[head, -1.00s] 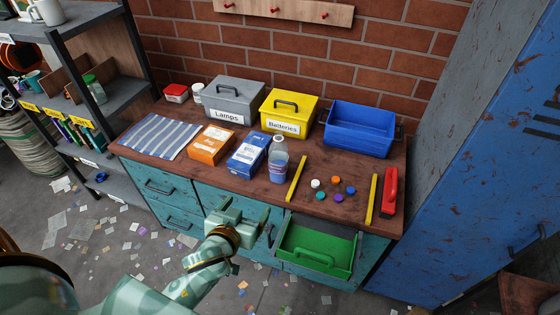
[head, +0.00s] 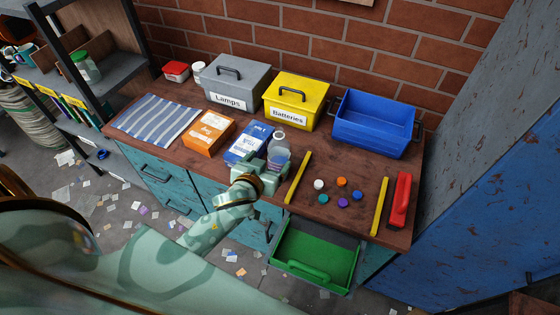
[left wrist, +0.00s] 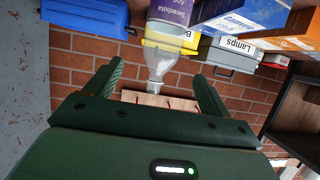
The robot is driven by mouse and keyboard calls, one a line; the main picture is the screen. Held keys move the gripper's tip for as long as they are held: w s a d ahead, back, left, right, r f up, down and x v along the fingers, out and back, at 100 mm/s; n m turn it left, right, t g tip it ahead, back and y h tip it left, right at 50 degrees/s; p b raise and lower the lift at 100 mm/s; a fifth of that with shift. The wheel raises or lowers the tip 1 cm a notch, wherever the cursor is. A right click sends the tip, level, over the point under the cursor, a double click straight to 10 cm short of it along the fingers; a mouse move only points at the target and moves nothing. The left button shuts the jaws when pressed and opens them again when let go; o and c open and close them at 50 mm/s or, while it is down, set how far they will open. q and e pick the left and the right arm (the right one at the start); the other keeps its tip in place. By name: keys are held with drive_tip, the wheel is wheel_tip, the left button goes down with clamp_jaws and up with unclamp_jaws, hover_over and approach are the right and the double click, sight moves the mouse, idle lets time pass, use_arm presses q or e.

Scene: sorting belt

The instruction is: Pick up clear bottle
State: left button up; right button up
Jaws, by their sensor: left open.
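The clear bottle (head: 279,146) stands upright near the front edge of the brown worktop, with a pale cap and a blue and purple label. My left gripper (head: 267,175) is open just in front of it and overlaps its lower part in the head view. In the left wrist view, which is upside down, the bottle (left wrist: 168,42) lies between the lines of the two spread fingers (left wrist: 158,75), its neck toward the picture's middle. Whether the fingers reach around it, I cannot tell. My right gripper is not in view.
A blue and white box (head: 249,143) stands close left of the bottle, an orange box (head: 208,133) beyond. A yellow strip (head: 298,178) lies right, then several coloured caps (head: 342,182). Behind are a yellow Batteries box (head: 293,100) and blue bin (head: 372,130). An open green drawer (head: 314,258) juts below.

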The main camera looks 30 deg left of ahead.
sight(276, 152)
use_arm(q)
drive_tip(key=x, duration=0.4)
drive_tip(key=shift+s+f, duration=0.1)
drive_tip(key=shift+w+f+b, duration=0.2)
drive_tip(key=shift+w+b, duration=0.2)
drive_tip(key=shift+w, duration=0.1)
drive_tip(key=x, duration=0.2)
drive_tip(key=b+x, duration=0.1)
drive_tip(key=x, duration=0.2)
drive_tip(key=shift+s+a+f, duration=0.1)
drive_tip(key=shift+a+f, duration=0.05)
drive_tip(key=shift+f, duration=0.25)
drive_tip(key=shift+s+r, duration=0.1)
drive_tip(key=c, duration=1.5)
